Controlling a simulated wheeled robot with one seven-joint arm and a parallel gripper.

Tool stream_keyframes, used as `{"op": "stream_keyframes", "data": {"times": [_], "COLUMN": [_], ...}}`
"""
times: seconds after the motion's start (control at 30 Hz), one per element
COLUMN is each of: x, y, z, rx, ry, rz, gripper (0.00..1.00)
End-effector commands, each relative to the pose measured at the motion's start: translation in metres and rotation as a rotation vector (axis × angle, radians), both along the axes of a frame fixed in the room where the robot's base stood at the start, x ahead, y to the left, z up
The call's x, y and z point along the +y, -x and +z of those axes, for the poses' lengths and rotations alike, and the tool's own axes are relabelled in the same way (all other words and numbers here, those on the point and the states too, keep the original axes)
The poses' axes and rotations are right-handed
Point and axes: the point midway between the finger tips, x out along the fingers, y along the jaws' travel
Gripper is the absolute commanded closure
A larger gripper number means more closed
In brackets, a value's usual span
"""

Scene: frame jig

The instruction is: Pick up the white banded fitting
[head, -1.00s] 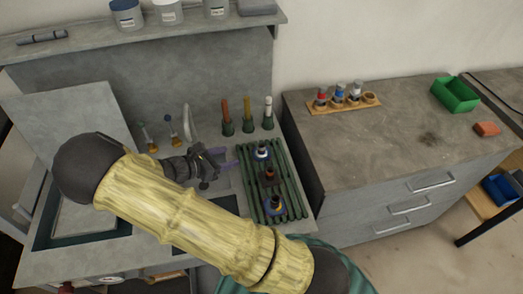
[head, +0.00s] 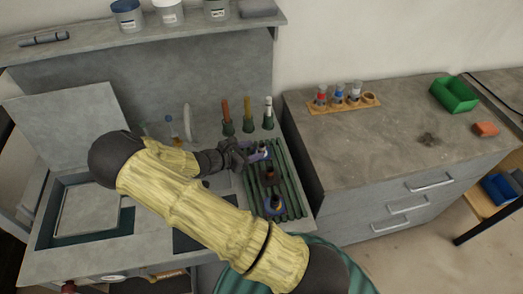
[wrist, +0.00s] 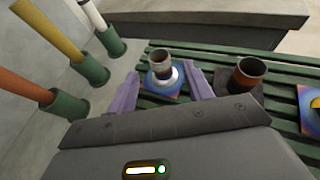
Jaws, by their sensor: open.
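The white banded fitting (wrist: 162,66) is a small upright cylinder with a dark rim and a white band low down. It stands on a blue-purple square plate on the green slatted rack (wrist: 215,57). In the head view the fitting (head: 262,149) is at the rack's far end. My gripper (wrist: 163,80) is open, its two purple fingers on either side of the fitting, which appears between their tips. I cannot tell whether either finger touches it.
A dark fitting (wrist: 250,76) on a dark plate stands just right of my right finger. A yellow-marked fitting (wrist: 315,103) is beyond it; it also shows in the head view (head: 276,203). Orange, yellow and white rods (head: 247,112) stand in green holders behind the rack.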

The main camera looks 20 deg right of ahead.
Motion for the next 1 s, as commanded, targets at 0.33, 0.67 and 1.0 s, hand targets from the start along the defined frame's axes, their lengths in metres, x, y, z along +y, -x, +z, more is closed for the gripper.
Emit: {"op": "stream_keyframes", "data": {"times": [0.33,0.67,1.0], "x": [-0.04,-0.046,-0.046], "y": [-0.009,-0.011,-0.011], "z": [-0.015,-0.019,-0.019], "rx": [0.001,-0.001,-0.001], "ry": [0.002,0.0,0.0], "rz": [-0.001,0.001,0.001], "gripper": [0.49,0.49,0.57]}}
